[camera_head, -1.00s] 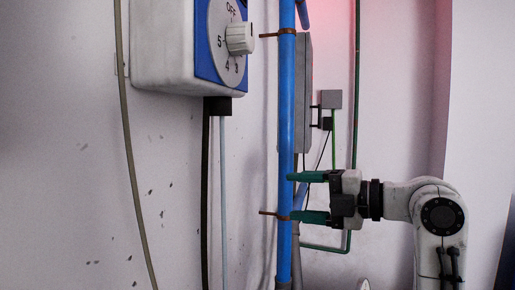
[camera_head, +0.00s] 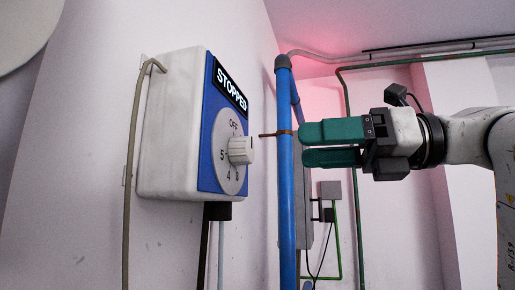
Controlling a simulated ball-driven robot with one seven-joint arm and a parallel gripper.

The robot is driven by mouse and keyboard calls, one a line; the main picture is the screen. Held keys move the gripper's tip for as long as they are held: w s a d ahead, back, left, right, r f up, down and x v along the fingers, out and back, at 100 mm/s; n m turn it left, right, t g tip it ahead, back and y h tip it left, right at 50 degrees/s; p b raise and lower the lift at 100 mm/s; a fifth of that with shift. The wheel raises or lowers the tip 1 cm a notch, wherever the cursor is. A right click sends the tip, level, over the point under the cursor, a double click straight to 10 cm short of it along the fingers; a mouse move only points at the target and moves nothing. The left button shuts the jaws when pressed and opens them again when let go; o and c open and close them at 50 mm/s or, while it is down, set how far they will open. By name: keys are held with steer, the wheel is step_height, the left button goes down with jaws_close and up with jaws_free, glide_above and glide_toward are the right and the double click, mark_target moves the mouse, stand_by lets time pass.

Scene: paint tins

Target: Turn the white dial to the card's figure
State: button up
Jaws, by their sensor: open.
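The white dial (camera_head: 240,150) is a ribbed knob on a round grey scale plate (camera_head: 229,178), on the blue face of a white wall box (camera_head: 172,125). The plate shows OFF at the top and 5, 4 and 3 lower down; other figures are hidden behind the knob. The knob's pointer mark is too small to read surely. A black sign (camera_head: 230,88) above it reads STOPPED. My gripper (camera_head: 303,145) has green fingers, apart and empty, pointing left at about the knob's height. It is right of the knob, near the blue pipe, not touching the knob. No card shows.
A hanging cable (camera_head: 131,200) runs left of the box. A small grey box (camera_head: 330,189) is on the wall behind.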

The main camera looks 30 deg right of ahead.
mark_target(252, 151)
steer(key=p+x, duration=0.1)
steer(key=x, duration=0.7)
steer(key=shift+w+a, duration=0.25)
steer(key=shift+w, duration=0.1)
steer(key=c, duration=1.1)
